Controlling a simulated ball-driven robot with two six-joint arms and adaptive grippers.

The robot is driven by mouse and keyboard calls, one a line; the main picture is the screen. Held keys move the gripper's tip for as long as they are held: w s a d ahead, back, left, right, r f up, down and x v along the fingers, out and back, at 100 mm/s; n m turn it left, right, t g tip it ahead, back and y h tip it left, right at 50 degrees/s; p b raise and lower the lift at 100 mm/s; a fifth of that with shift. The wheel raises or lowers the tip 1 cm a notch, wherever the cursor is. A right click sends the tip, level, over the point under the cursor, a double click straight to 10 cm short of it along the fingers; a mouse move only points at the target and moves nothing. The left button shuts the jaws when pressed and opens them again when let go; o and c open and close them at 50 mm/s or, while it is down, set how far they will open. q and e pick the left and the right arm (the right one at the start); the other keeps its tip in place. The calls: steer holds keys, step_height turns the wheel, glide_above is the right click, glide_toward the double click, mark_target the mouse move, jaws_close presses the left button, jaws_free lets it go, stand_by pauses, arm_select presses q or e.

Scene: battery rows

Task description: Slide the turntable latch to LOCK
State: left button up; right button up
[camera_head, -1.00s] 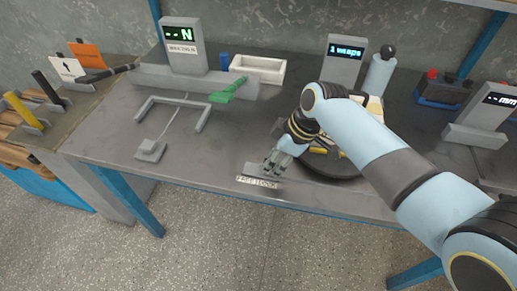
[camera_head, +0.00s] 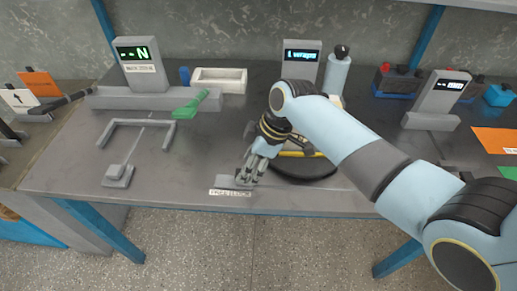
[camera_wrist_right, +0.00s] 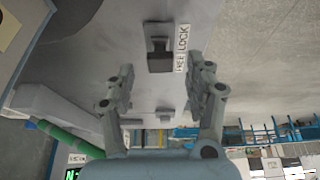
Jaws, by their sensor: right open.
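The turntable (camera_head: 318,172) is a dark round disc, partly hidden behind my right arm. The latch, a small grey slide, lies at the table's front edge beside a white label (camera_head: 230,192) reading FREE and LOCK. In the right wrist view the latch's dark block (camera_wrist_right: 160,62) stands beside the word FREE on the label (camera_wrist_right: 182,48). My right gripper (camera_head: 243,180) is low over the latch in the head view. In the right wrist view its open, empty fingers (camera_wrist_right: 162,78) are spread to either side of the block. I cannot tell whether they touch it. My left gripper is out of view.
A grey U-shaped frame (camera_head: 137,123) and a small block (camera_head: 118,174) lie to the left. Display stands (camera_head: 140,65), a white bin (camera_head: 219,80) and a bottle (camera_head: 336,72) are at the back. An orange sheet (camera_head: 495,140) lies right. The front edge is close.

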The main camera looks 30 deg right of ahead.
steer(key=v, duration=1)
steer(key=shift+s, duration=0.15)
